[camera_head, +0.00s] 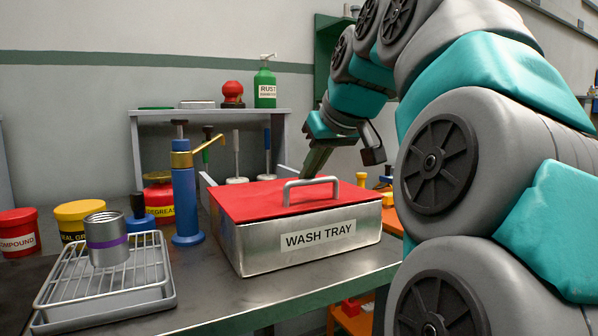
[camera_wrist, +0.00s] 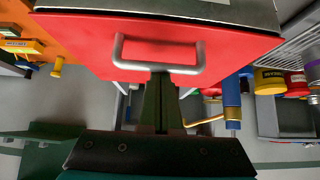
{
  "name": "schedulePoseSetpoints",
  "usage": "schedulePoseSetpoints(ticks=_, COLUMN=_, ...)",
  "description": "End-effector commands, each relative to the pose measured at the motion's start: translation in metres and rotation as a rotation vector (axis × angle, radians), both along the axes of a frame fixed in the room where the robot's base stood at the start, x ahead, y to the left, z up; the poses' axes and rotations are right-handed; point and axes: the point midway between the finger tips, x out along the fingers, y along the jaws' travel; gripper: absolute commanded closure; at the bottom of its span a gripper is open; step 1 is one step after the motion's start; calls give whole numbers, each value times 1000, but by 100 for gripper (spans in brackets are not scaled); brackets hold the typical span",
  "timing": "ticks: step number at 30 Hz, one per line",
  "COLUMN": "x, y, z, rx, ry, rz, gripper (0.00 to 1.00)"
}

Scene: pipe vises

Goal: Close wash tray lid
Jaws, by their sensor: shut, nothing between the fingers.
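The wash tray (camera_head: 310,245) is a metal box with a "WASH TRAY" label, standing on the bench. Its red lid (camera_head: 255,198) lies across the top, and no gap shows along the front edge. A grey bar handle (camera_head: 312,182) rises from the lid. My gripper (camera_head: 305,176) is shut and empty, with its fingertips low at the lid, just behind the handle. In the wrist view the shut fingers (camera_wrist: 160,78) reach the handle bar (camera_wrist: 157,69) over the red lid (camera_wrist: 155,35). I cannot tell whether they touch it.
A blue pump bottle (camera_head: 187,195) stands close left of the tray. A wire rack (camera_head: 75,290) with a metal can (camera_head: 106,242) is at the front left. A grey shelf (camera_head: 200,113) stands behind. The bench in front of the tray (camera_head: 270,297) is clear.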

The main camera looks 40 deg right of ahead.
Motion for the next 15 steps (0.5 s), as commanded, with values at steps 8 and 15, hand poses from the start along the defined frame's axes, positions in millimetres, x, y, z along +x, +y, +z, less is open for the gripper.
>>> schedulePoseSetpoints(ticks=8, x=-13, y=4, z=0, rx=1, ry=2, rz=-1, gripper=100)
schedulePoseSetpoints(ticks=15, x=-14, y=4, z=-1, rx=2, ry=4, rz=-1, gripper=100)
